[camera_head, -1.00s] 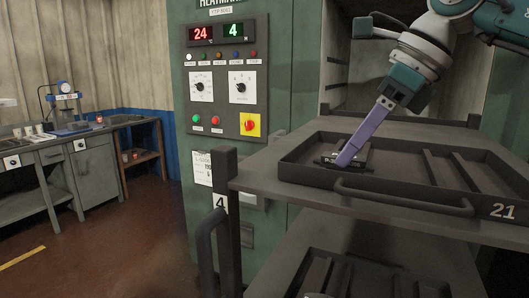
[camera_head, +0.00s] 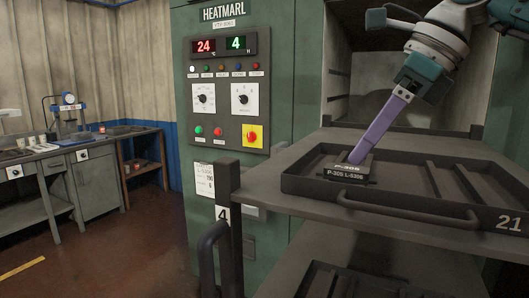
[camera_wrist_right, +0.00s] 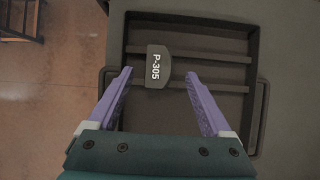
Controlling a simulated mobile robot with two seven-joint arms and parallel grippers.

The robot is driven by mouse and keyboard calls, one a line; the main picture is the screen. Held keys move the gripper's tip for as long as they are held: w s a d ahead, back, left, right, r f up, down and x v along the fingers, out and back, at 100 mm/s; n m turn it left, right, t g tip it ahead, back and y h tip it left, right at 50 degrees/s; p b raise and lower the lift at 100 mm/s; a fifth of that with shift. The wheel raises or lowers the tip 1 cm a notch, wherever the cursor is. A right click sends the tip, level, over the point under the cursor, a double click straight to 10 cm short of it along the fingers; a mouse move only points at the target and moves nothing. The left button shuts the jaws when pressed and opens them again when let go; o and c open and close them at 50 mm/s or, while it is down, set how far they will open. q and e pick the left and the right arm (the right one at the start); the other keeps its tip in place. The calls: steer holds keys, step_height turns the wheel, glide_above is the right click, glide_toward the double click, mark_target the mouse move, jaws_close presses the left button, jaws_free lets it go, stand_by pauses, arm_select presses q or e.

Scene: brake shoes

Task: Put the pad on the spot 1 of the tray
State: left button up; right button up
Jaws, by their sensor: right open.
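The pad (camera_head: 346,174) is a dark block labelled P-305, lying in the left part of the dark metal tray (camera_head: 402,207). In the right wrist view the pad (camera_wrist_right: 158,66) lies just beyond the fingertips, near the tray's left end. My right gripper (camera_head: 364,152) has long purple fingers and is above and behind the pad. In the wrist view the right gripper (camera_wrist_right: 159,73) is open, its fingers wide apart with nothing between them. Spot markings are not readable. My left gripper is not in view.
The tray, marked 21, sits on a grey shelf (camera_head: 262,190) before the open green cabinet (camera_head: 282,50). Raised ribs (camera_head: 430,180) divide the tray, and its other compartments look empty. Another tray (camera_head: 345,280) sits below. A workbench (camera_head: 95,175) stands far left.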

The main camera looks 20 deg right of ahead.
steer(key=v, duration=0.9)
steer(key=shift+r, duration=0.1)
